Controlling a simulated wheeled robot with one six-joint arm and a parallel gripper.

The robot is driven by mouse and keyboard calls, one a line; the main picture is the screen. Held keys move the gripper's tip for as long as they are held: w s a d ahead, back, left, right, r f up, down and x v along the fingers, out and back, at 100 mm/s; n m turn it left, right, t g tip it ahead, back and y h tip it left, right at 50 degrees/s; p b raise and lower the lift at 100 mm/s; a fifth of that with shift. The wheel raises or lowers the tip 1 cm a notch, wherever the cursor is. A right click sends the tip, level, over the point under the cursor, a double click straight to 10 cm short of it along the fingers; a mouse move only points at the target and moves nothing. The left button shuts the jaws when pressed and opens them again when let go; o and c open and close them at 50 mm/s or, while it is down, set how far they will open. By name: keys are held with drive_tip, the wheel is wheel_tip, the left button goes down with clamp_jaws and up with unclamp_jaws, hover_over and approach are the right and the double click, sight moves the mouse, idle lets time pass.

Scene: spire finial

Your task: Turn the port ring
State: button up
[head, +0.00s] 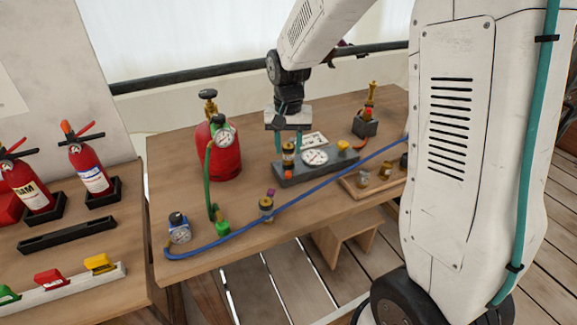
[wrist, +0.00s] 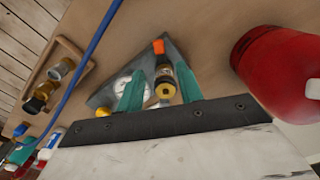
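A grey block (head: 318,168) with a round white gauge (head: 315,157) stands on the wooden table. At its left end is an upright black and brass port fitting with a ring (head: 288,153), and an orange part (head: 288,174) is low on its front. My gripper (head: 288,146) points down over this fitting, its teal fingers apart on either side. In the wrist view the fitting (wrist: 164,88) stands between the fingers (wrist: 160,70), with a visible gap on its left. Whether the right finger touches it is unclear. The gripper hides part of the block (wrist: 105,94).
A red cylinder (head: 226,155) with a green hose stands left of the block. A blue hose (head: 300,205) crosses the table in front. A wooden tray (head: 352,190) with brass fittings lies at right, and a small dark holder (head: 365,127) stands behind.

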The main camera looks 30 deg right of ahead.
sight(288, 171)
wheel_tip(288, 171, down, 7)
drive_tip(key=shift+f, duration=0.2)
drive_tip(key=shift+c, duration=0.3)
clamp_jaws()
